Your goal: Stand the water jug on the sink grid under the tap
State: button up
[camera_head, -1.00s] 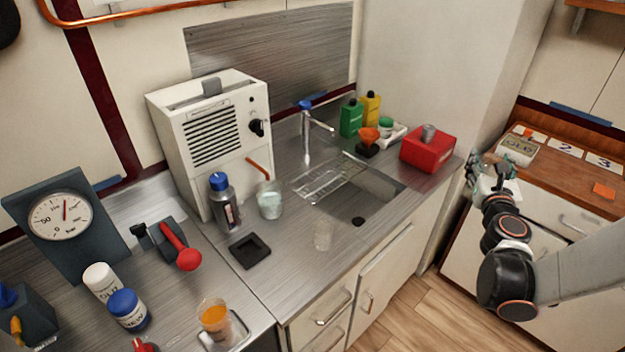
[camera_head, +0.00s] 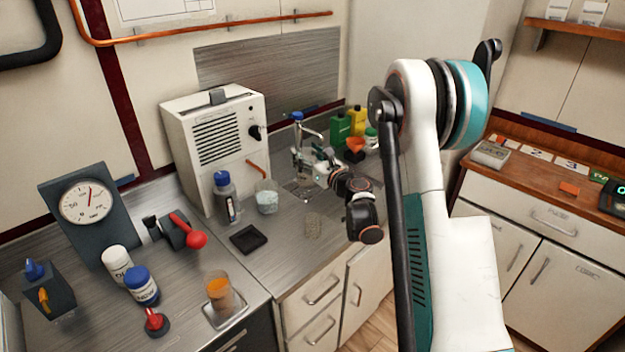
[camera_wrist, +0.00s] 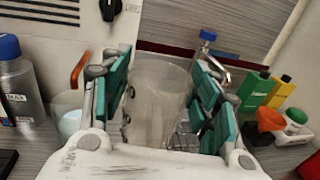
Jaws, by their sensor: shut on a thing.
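The water jug (camera_wrist: 160,95) is a clear, see-through vessel between the teal finger pads of my gripper (camera_wrist: 165,110) in the wrist view. My gripper is shut on it. In the head view my gripper (camera_head: 312,170) is over the sink beside the tap (camera_head: 306,133), which has a blue top. The tap also shows behind the jug in the wrist view (camera_wrist: 208,45). The wire sink grid (camera_wrist: 180,140) shows partly behind the jug and fingers. I cannot tell whether the jug's base touches the grid.
A glass of pale blue contents (camera_head: 267,198) and a blue-capped bottle (camera_head: 226,197) stand left of the sink. Green (camera_head: 341,128) and yellow (camera_head: 357,120) bottles and an orange funnel (camera_head: 355,144) are close on the right.

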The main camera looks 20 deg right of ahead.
jog(key=s+d+f+n+y, duration=0.1)
jog(key=s+d+f+y, duration=0.15)
jog(key=d, duration=0.65)
jog(key=s+d+f+n+y, duration=0.1)
jog(key=d+f, duration=0.3)
jog(key=d, duration=0.5)
jog(key=w+a+f+b, duration=0.1)
jog(key=w+a+b, duration=0.1)
jog(key=w, duration=0.6)
jog(key=w+a+f+b, duration=0.2)
jog(key=w+a, duration=0.2)
jog(key=w, duration=0.4)
jog(key=shift+w+f+g, duration=0.2)
jog(key=shift+w+g, duration=0.15)
jog(key=shift+g, duration=0.05)
jog(key=shift+h, duration=0.25)
jog(key=shift+f, duration=0.15)
jog(key=o, duration=1.2)
jog(key=shift+o, duration=0.2)
